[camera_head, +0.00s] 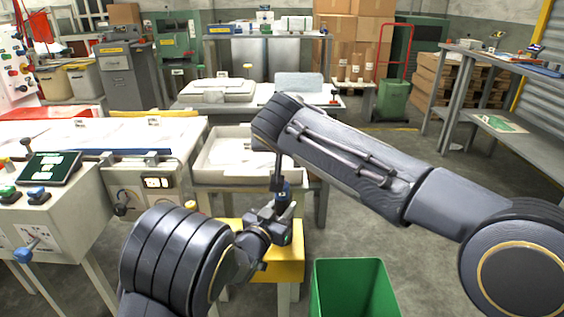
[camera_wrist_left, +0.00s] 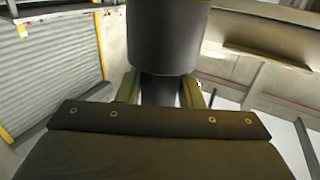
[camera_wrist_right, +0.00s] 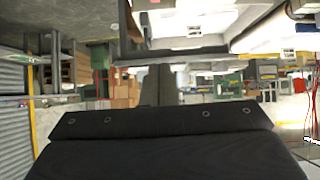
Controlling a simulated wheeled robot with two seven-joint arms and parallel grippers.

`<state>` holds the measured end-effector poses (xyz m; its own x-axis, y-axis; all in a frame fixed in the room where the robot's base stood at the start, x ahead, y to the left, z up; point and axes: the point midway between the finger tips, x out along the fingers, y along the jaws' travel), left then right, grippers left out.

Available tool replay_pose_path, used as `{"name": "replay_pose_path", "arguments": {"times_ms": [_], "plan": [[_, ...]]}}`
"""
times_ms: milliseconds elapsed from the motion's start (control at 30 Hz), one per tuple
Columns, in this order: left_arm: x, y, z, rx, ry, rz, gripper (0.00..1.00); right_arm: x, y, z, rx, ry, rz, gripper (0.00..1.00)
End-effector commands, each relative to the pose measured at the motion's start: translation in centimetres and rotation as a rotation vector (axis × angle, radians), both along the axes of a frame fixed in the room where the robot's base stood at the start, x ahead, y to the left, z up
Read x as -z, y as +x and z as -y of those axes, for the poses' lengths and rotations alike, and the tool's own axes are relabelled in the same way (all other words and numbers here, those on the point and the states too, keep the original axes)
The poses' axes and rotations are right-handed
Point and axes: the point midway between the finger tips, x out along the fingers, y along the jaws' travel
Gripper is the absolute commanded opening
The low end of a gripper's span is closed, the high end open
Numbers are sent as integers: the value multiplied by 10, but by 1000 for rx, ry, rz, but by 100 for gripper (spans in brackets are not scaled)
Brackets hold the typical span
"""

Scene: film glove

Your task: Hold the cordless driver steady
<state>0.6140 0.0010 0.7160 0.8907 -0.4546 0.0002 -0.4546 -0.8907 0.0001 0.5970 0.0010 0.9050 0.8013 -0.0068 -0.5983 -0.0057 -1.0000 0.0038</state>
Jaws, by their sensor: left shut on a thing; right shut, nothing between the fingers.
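My left gripper (camera_head: 275,220) is in the middle of the head view, above a yellow stand. In the left wrist view a thick dark cylinder, part of the driver (camera_wrist_left: 168,38), stands between the two fingers (camera_wrist_left: 160,92). My right arm reaches across from the right, and its narrow end points down close to the driver. The right gripper's fingers (camera_wrist_right: 158,85) are shut and empty in the right wrist view. Whether they touch the driver cannot be told.
The yellow stand (camera_head: 290,265) is under my left gripper. A green bin (camera_head: 352,290) stands on the floor to its right. A white tray (camera_head: 225,175) lies behind, and a control console (camera_head: 45,195) stands at left. Open floor lies right of the bin.

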Motion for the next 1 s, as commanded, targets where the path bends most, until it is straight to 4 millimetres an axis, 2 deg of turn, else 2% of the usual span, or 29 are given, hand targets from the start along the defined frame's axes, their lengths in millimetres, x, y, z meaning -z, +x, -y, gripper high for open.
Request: {"name": "replay_pose_path", "arguments": {"times_ms": [33,100,300,500,867,900,1000], "plan": [[0,0,0,0,0,0,1,-13,-7,-1,-1,4,5,0],[0,0,0,0,0,0,1,-26,-15,0,-1,3,4,0],[0,0,0,0,0,0,1,-52,-31,0,0,2,2,0],[0,0,0,0,0,0,1,-62,-37,0,1,0,0,0],[0,0,0,0,0,0,1,-62,-38,0,1,0,0,0],[0,0,0,0,0,0,37,-62,-37,0,1,0,0,0],[0,0,0,0,0,0,50,-62,-37,0,1,0,0,0]]}}
